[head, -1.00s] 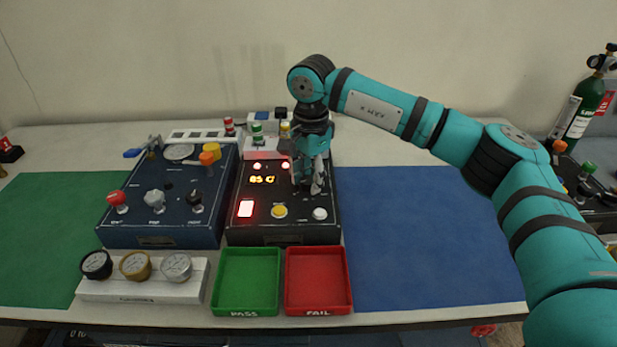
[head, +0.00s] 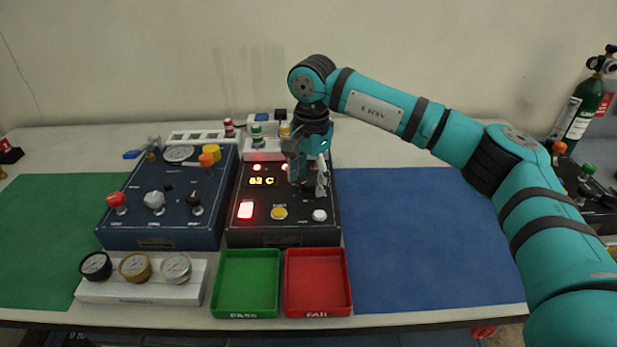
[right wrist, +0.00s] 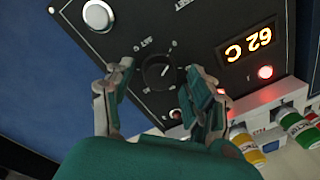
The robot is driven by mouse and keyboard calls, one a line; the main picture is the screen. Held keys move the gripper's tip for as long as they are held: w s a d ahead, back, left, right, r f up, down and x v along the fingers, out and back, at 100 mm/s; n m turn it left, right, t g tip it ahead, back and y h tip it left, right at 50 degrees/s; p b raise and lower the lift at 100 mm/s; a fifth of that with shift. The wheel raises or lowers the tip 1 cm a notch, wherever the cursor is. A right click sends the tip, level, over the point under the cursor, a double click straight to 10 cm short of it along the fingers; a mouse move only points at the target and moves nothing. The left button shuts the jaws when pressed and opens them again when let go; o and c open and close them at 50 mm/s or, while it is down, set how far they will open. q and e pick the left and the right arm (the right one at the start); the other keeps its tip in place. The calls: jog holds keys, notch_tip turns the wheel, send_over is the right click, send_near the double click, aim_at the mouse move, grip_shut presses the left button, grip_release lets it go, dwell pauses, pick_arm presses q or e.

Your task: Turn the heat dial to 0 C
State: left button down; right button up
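The heat dial (right wrist: 158,72) is a round black knob with a pale pointer line, seen in the right wrist view on the black panel of the heater box (head: 262,232). I cannot tell whether the fingers touch the dial. My left gripper is not in view.
A blue box (head: 165,225) with knobs and a gauge stands left of the heater box. A green tray (head: 247,312) and a red tray (head: 318,311) lie in front. Small cylinders (head: 257,135) stand behind. The blue mat (head: 420,235) at right is clear.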

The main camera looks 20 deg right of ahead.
aim_at(310, 182)
notch_tip(310, 182, up, 12)
jog(key=shift+s, duration=0.25)
dwell(0.5)
jog(key=shift+d, duration=0.1)
